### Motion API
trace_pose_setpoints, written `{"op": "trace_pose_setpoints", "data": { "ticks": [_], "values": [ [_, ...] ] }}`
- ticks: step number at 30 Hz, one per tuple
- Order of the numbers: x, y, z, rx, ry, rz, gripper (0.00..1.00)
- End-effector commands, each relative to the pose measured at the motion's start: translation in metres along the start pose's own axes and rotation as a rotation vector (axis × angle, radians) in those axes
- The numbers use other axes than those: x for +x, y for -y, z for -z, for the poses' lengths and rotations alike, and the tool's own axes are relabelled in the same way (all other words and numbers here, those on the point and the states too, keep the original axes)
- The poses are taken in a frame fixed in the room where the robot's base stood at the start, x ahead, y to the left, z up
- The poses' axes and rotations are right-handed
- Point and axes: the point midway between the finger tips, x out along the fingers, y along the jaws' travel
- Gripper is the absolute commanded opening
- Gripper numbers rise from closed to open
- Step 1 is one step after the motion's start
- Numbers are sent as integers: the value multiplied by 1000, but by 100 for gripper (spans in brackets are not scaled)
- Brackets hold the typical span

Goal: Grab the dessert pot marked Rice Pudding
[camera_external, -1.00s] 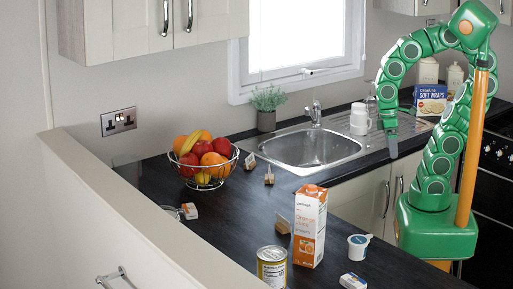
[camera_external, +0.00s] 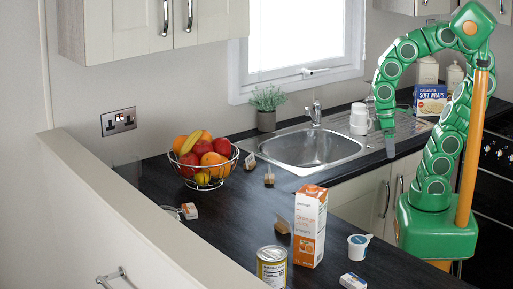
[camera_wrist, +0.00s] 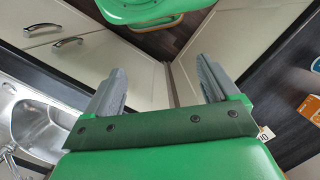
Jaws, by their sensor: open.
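A small white pot with a blue-marked lid (camera_external: 358,245) stands on the dark counter, right of the orange juice carton; its wording is too small to read, so I cannot tell whether it is the Rice Pudding pot. My gripper (camera_external: 389,143) hangs from the arched green arm, above the counter's inner edge near the sink, apart from that pot. In the wrist view its two grey fingers (camera_wrist: 161,82) are spread with nothing between them.

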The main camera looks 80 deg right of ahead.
Motion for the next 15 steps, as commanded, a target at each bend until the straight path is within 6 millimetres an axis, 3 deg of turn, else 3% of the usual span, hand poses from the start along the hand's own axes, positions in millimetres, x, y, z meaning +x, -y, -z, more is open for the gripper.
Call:
{"op": "trace_pose_setpoints", "data": {
  "ticks": [2,15],
  "values": [
    [-5,2,10,34,-7,-2,88],
    [4,93,60,125,159,180,88]
  ]
}}
